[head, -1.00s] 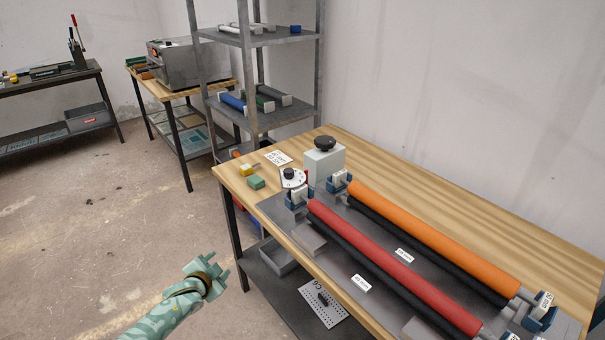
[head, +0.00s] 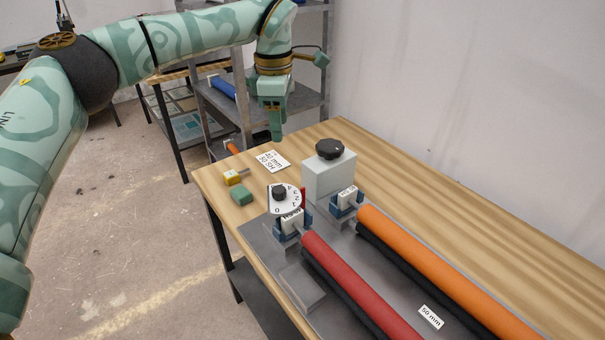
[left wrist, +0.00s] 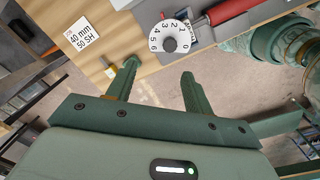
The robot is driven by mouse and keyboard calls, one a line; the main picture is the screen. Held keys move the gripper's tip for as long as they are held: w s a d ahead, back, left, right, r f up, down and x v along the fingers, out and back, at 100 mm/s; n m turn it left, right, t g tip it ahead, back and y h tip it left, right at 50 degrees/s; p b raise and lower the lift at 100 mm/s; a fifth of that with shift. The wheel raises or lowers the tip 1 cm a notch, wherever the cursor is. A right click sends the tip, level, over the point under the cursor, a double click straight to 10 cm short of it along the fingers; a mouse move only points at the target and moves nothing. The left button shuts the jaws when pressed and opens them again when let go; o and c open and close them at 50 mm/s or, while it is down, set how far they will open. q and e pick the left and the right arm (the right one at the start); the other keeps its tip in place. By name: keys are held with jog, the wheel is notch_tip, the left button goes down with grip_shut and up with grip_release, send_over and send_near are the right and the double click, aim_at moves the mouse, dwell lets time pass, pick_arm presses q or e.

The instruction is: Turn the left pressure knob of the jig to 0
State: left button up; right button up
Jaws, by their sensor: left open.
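The left pressure knob is a black knob on a white numbered dial (head: 285,199) at the near-left end of the grey jig plate (head: 262,236). A red marker stands at the dial's right rim; the 0 faces the lower left, away from it. The same dial (left wrist: 170,39) shows above the fingers in the left wrist view. My left gripper (head: 276,134) hangs above the table's far left end, beyond the dial, pointing down. Its two fingers (left wrist: 159,73) are apart with nothing between them. My right gripper is out of view.
A grey block with a black knob (head: 329,172) stands right of the dial. A red roller (head: 350,283) and an orange roller (head: 430,262) lie on the jig. Yellow (head: 234,177) and green (head: 241,195) blocks and a label card (head: 271,160) lie nearby. A shelf rack (head: 308,68) stands behind.

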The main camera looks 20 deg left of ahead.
aim_at(279, 189)
pick_arm(q)
jog(key=shift+m+g, duration=0.3)
jog(key=f+b, duration=0.1)
jog(key=f, duration=0.4)
jog(key=s+f+b, duration=0.1)
jog(key=f+b, duration=0.1)
jog(key=f, duration=0.3)
jog(key=f+b, duration=0.1)
jog(key=f, duration=0.5)
jog(key=shift+s+b, duration=0.3)
jog(key=shift+s, duration=0.1)
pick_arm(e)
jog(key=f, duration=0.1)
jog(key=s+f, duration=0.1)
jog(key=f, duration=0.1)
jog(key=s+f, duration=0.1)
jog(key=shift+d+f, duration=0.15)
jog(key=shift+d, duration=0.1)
pick_arm(q)
jog(key=c, duration=1)
